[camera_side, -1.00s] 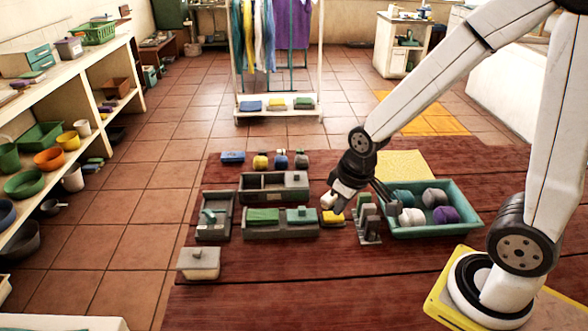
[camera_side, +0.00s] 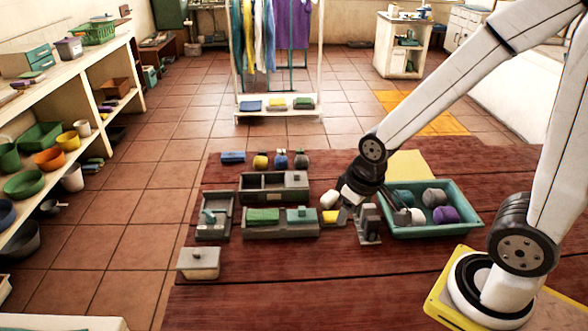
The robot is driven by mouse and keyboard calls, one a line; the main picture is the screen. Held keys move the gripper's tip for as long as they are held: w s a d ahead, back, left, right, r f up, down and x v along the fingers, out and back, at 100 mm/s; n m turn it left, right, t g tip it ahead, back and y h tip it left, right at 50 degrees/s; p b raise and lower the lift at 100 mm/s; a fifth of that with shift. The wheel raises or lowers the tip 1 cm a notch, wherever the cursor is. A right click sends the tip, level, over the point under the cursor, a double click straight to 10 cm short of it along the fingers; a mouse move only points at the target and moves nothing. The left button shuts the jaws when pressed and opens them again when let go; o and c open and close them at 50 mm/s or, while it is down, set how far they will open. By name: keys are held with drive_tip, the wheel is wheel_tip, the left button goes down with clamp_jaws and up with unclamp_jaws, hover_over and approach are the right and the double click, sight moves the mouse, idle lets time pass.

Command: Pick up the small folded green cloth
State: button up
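A small folded green cloth (camera_side: 263,216) lies in the left part of a grey tray (camera_side: 282,231) on the dark red wooden table. A teal-green block-like thing (camera_side: 301,215) sits in the right part of the same tray. My gripper (camera_side: 338,210) is low, to the right of the tray and apart from the green cloth. A small yellow item (camera_side: 330,217) is close by its tip. A white rounded part or object (camera_side: 329,199) shows at the gripper; I cannot tell which it is. The fingers are small and partly hidden, so their opening is unclear.
A grey stand (camera_side: 369,224) is close beside my gripper on the right. A teal basin (camera_side: 440,229) with rolled cloths is beyond it. A grey box (camera_side: 258,187) is behind the tray, another (camera_side: 214,217) to its left. A lidded pale container (camera_side: 199,263) is front left.

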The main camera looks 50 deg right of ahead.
drive_tip(key=o, duration=0.6)
drive_tip(key=n+y, duration=0.3)
drive_tip(key=n, duration=0.6)
approach(265, 214)
drive_tip(key=shift+s+a+f+t, duration=0.1)
drive_tip(key=shift+f+t, duration=0.05)
drive_tip(key=shift+f, duration=0.2)
drive_tip(key=shift+s+a+f+t, duration=0.15)
drive_tip(key=shift+f, duration=0.15)
drive_tip(key=shift+w+d+f, duration=0.1)
drive_tip(key=shift+w+f, duration=0.2)
drive_tip(key=shift+x, duration=1.3)
